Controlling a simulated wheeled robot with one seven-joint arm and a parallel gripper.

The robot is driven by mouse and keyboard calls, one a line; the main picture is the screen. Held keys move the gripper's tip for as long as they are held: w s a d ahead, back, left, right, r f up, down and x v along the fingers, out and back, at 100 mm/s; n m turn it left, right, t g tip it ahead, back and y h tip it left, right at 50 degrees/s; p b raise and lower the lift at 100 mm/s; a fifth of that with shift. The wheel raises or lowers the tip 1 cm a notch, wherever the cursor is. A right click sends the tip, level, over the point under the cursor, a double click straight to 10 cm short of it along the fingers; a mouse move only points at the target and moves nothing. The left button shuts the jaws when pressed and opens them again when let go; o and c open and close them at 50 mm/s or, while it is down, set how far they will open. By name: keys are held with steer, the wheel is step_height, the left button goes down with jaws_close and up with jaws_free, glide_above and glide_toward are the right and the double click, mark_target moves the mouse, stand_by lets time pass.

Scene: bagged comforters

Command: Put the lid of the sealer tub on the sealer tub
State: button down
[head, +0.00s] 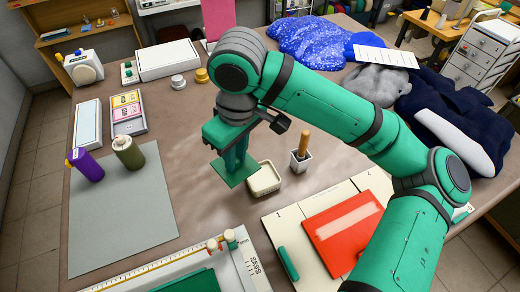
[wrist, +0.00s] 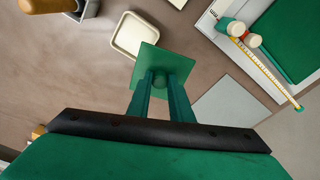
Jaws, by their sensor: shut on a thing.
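The lid (head: 231,181) is a flat green square plate, which also shows in the wrist view (wrist: 149,58). My gripper (head: 236,161) points down and is shut on the lid's small grip at its middle; the fingertips show in the wrist view (wrist: 161,84). The lid is held above the table, roughly level. The sealer tub (head: 265,189) is a small cream open-topped box on the table, just right of the lid in the head view. In the wrist view the tub (wrist: 119,46) lies beyond the lid, and the lid's edge covers a little of its near corner.
A wooden-handled tool in a small pot (head: 301,165) stands close right of the tub. A red folder (head: 343,245) lies at front right, a ruled trimmer (head: 190,270) in front. A grey mat (head: 115,220) with two bottles is left. Bagged comforters (head: 310,40) lie behind.

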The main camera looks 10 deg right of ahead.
steer(key=w+d+f+m, duration=0.1)
steer(key=d+m, duration=0.2)
steer(key=d, duration=0.3)
steer(key=shift+d+f, duration=0.25)
steer(key=shift+d, duration=0.1)
steer(key=shift+f, duration=0.1)
steer(key=shift+f, duration=2.45)
steer(key=shift+f, duration=0.7)
steer(key=c, duration=0.9)
jaws_free()
